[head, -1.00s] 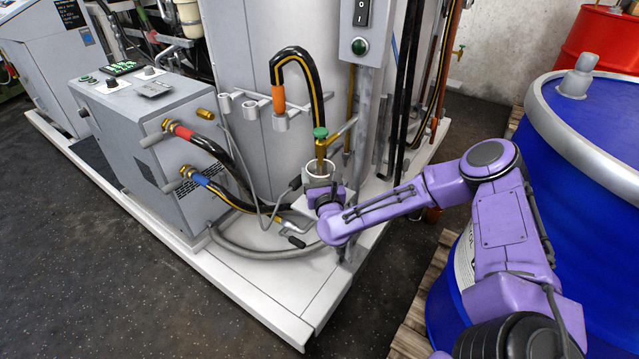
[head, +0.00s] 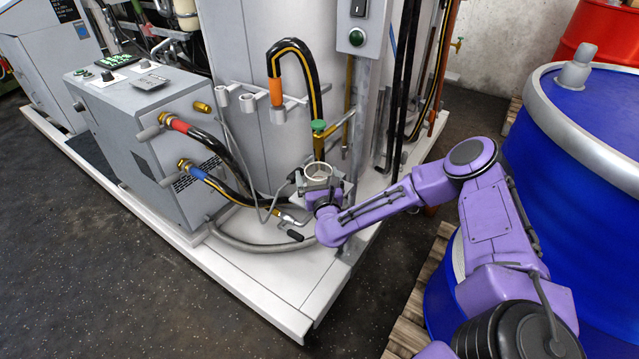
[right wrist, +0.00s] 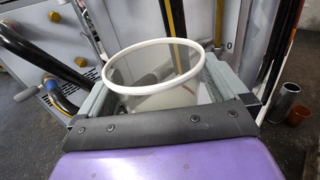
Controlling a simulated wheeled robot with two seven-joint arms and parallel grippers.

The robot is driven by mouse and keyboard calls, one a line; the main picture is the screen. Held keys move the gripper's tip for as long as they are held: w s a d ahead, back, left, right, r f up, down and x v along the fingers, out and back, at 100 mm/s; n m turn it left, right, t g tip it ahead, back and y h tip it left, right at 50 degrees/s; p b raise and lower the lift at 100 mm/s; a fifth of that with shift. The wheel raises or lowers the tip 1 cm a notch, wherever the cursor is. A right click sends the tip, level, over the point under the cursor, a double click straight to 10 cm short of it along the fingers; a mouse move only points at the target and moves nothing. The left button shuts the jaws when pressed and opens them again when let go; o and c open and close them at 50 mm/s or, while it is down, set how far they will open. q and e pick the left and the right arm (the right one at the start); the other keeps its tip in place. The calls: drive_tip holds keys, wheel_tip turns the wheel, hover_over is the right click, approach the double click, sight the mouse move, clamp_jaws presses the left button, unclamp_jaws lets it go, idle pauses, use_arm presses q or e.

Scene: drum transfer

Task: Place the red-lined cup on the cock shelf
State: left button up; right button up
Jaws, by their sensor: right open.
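A cup (head: 318,171) with a pale rim stands upright just in front of the green-topped brass cock (head: 319,132). In the right wrist view its wide white rim (right wrist: 122,88) fills the middle, and its inside looks pale grey; no red lining can be made out. My right gripper (head: 320,181) is open, with a finger on each side of the cup; whether they touch it I cannot tell. The shelf below the cock is largely hidden by the cup and gripper. My left gripper is not in view.
A grey cabinet with hoses (head: 150,125) stands left, and a thin grey hose hangs close to the gripper. Brackets (head: 248,103) and a switch post (head: 358,35) rise behind. A blue drum (head: 590,130) stands right, beside my arm.

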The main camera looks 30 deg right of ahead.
drive_tip(key=b+v, duration=0.1)
drive_tip(key=v, duration=1.1)
drive_tip(key=s+a+f+n+g+y, duration=0.3)
drive_tip(key=s+a+f+n+g, duration=0.15)
drive_tip(key=s+f+n, duration=0.45)
drive_tip(key=s+a+f+n+g+y, duration=0.3)
drive_tip(key=s+a+f+n, duration=0.3)
drive_tip(key=n, duration=0.5)
drive_tip(key=s+d+f+n+g+h, duration=0.1)
drive_tip(key=s+d+f+n+g, duration=0.2)
drive_tip(key=s+n, duration=0.3)
drive_tip(key=s+d+f+n+g+h, duration=0.1)
drive_tip(key=s+d+f+n+g, duration=0.1)
drive_tip(key=s+d+n, duration=0.3)
drive_tip(key=s+n+g, duration=0.1)
drive_tip(key=s+n, duration=0.1)
drive_tip(key=shift+s+d+f+n, duration=0.25)
drive_tip(key=shift+s+f+n, duration=0.05)
drive_tip(key=shift+f+n, duration=0.1)
